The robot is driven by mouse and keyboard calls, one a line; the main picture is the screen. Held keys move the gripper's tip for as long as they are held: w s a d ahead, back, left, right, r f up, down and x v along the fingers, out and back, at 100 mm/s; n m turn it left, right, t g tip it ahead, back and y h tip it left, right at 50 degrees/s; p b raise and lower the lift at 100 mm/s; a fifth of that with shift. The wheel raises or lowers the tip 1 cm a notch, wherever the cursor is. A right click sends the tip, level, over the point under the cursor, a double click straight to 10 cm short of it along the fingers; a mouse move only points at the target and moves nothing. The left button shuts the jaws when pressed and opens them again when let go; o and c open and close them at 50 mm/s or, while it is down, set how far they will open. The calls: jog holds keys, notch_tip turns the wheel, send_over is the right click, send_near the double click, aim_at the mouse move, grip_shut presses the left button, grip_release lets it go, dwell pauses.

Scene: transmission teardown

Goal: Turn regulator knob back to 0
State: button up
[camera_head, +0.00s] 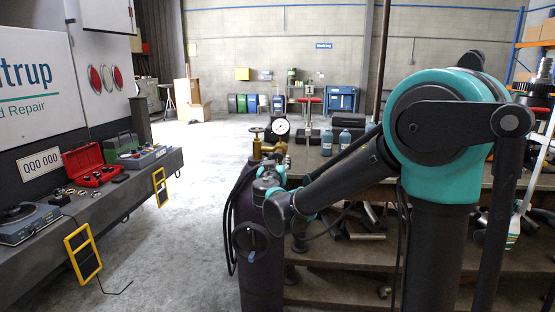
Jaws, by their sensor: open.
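The brass regulator (271,144) sits on top of a dark gas cylinder (262,285) near the middle of the view. A round white pressure gauge (279,127) rises from it, and a brass handwheel (257,131) is at its left. I cannot single out the regulator knob or read its setting. My teal and black arm reaches in from the right, and its wrist is in front of the cylinder's top. My gripper (271,163) is open, close below the brass fittings. Its fingers are small and partly hidden, and I cannot tell whether they touch the regulator.
Dark hoses hang at the cylinder's left. At left, a truck ledge (110,195) holds a red toolbox (90,165) and instruments. The concrete floor (195,215) between is clear.

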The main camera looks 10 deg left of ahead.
aim_at(277, 158)
jog(key=shift+w, duration=2.2)
jog(key=c, duration=1.2)
